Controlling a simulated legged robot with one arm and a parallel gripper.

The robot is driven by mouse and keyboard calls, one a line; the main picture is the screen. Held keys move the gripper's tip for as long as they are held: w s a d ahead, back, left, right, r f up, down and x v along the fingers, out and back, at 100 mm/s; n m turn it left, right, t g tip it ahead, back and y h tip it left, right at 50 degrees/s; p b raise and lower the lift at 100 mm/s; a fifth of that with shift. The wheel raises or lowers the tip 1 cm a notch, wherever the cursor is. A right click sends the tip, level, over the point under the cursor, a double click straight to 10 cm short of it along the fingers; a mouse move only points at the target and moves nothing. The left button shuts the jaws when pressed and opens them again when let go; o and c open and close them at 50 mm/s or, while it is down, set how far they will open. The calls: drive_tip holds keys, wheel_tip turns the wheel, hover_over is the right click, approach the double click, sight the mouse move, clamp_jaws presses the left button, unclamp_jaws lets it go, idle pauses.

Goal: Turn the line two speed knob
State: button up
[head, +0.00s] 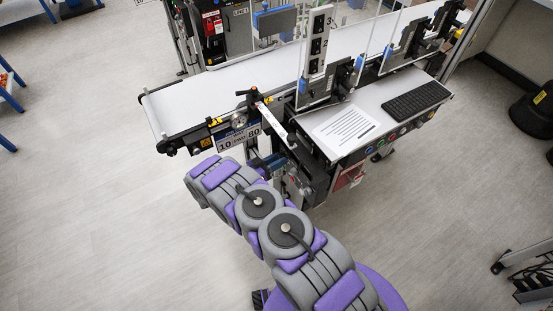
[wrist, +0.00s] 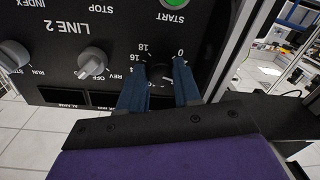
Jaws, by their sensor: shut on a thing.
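In the wrist view the LINE 2 control panel (wrist: 112,50) appears upside down. The dark speed knob (wrist: 161,74), with a numbered scale around it, sits near the panel's edge. My gripper (wrist: 160,78) has one blue finger on each side of this knob and is shut on it. The fingers partly cover the knob and scale, so its exact setting is hard to read. In the head view my gripper (head: 268,162) reaches the dark control box (head: 306,180) under the conveyor's side table, and the knob is hidden there.
A grey OFF/REV selector (wrist: 92,62), a RUN selector (wrist: 14,56) and a green START button (wrist: 173,4) are on the same panel. The conveyor belt (head: 195,98) and a side table (head: 376,104) with keyboard (head: 416,99) stand above the box.

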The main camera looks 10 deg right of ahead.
drive_tip(key=shift+w+a, duration=0.1)
drive_tip(key=shift+w, duration=0.05)
drive_tip(key=o, duration=1.1)
drive_tip(key=shift+c, duration=0.2)
drive_tip(key=p+v, duration=0.3)
drive_tip(key=v, duration=1.4)
drive_tip(key=shift+a, duration=0.2)
drive_tip(key=shift+f, duration=0.1)
